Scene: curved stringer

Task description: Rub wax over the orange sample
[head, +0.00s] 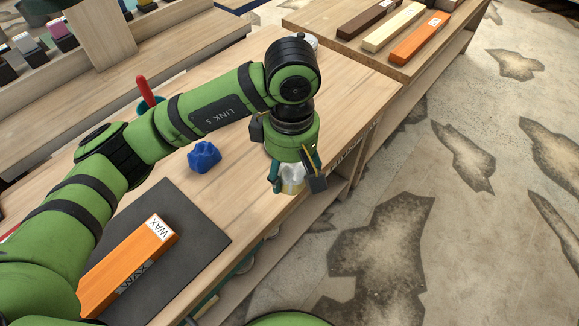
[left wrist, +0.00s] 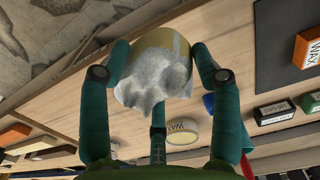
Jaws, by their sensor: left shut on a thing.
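The orange sample (head: 122,268) is a long bar with a white WAX label, lying on a dark mat (head: 205,240). Its labelled end (left wrist: 304,48) shows at the right edge of the left wrist view. My left gripper (head: 293,180) is right of the mat, by the table's front edge. Its fingers are shut around a tan round piece with a crumpled grey-white pad (left wrist: 155,78). The held pad is apart from the orange sample. A round pale tin labelled WAX (left wrist: 183,130) stands on the table in the left wrist view. My right gripper is out of view.
A crumpled blue cloth (head: 204,156) lies beyond the mat. A red-handled item (head: 147,92) stands behind my left arm. Dark, cream and orange bars (head: 418,38) lie on the far table section. Small blocks (head: 60,33) line the back shelf. The floor at right is open.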

